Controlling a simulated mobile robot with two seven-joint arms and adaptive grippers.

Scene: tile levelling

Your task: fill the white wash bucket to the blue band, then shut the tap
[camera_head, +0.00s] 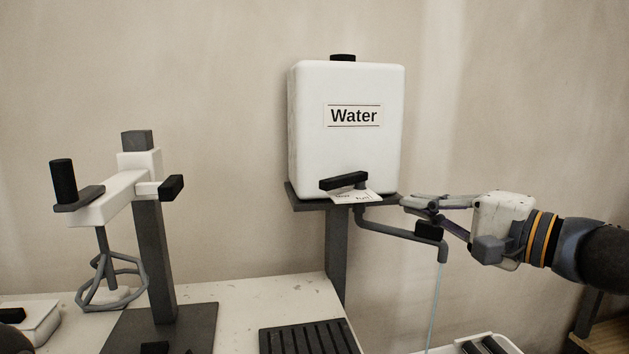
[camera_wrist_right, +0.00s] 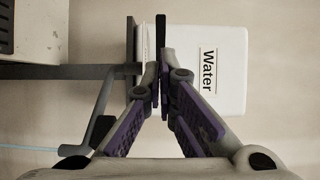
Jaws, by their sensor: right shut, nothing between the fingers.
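The white water tank (camera_head: 347,135), labelled "Water", stands on a dark shelf (camera_head: 310,203). Its black tap lever (camera_head: 343,182) lies roughly level across the front, above a small white card. A grey spout pipe (camera_head: 400,233) runs right and bends down. A thin pale-blue stream (camera_head: 435,305) falls from it, so water is running. The stream leaves the frame at the bottom; I cannot make out the wash bucket or its blue band. My right gripper (camera_head: 404,200) is shut and empty, right of the lever. In the wrist view, the lever (camera_wrist_right: 160,30) is just beyond the fingertips (camera_wrist_right: 159,82).
A mixer stand (camera_head: 154,255) with a wire whisk stands on the white worktop (camera_head: 275,293) at left. A black slatted grate (camera_head: 307,338) lies below the shelf. A white-rimmed container (camera_head: 510,343) with dark contents is at lower right. Beige wall behind.

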